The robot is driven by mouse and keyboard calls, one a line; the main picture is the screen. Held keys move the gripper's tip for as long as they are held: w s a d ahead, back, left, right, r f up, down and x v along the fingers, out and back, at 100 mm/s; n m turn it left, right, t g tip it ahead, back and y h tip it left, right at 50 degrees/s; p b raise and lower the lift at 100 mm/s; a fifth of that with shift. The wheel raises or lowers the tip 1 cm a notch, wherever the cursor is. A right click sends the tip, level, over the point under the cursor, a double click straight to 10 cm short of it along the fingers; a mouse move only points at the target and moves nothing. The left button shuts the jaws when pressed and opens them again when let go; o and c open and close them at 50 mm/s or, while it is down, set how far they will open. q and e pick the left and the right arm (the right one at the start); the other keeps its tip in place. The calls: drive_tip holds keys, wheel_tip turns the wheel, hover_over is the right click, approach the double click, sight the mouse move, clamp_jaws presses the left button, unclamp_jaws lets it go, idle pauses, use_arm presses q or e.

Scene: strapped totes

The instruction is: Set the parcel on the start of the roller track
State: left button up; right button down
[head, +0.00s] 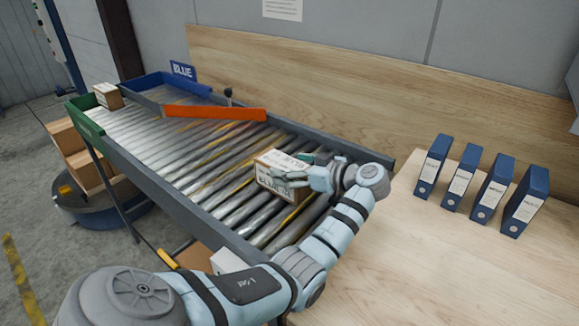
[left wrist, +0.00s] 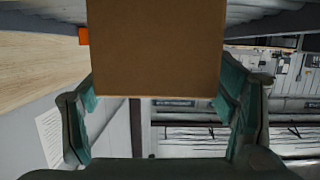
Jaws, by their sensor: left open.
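The parcel (head: 272,160) is a brown cardboard box with a white printed label. It appears to rest on the rollers at the near, right-hand end of the roller track (head: 215,190). My left gripper (head: 298,180) is at the parcel's right side, with its fingers open. In the left wrist view the parcel (left wrist: 158,45) fills the top middle, between the spread fingertips of my left gripper (left wrist: 160,98). Whether the fingertips touch it I cannot tell. My right gripper is in neither view.
An orange diverter bar (head: 215,113) lies across the track farther along. A blue bin (head: 165,90) and a green bin (head: 88,117) stand at the far end, with a box (head: 108,96) at the green one. Several blue binders (head: 434,165) stand on the wooden table (head: 420,260).

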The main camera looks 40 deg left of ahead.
use_arm(q)
drive_tip(key=v, duration=1)
drive_tip(key=shift+d+r, duration=0.15)
drive_tip(key=shift+d, duration=0.25)
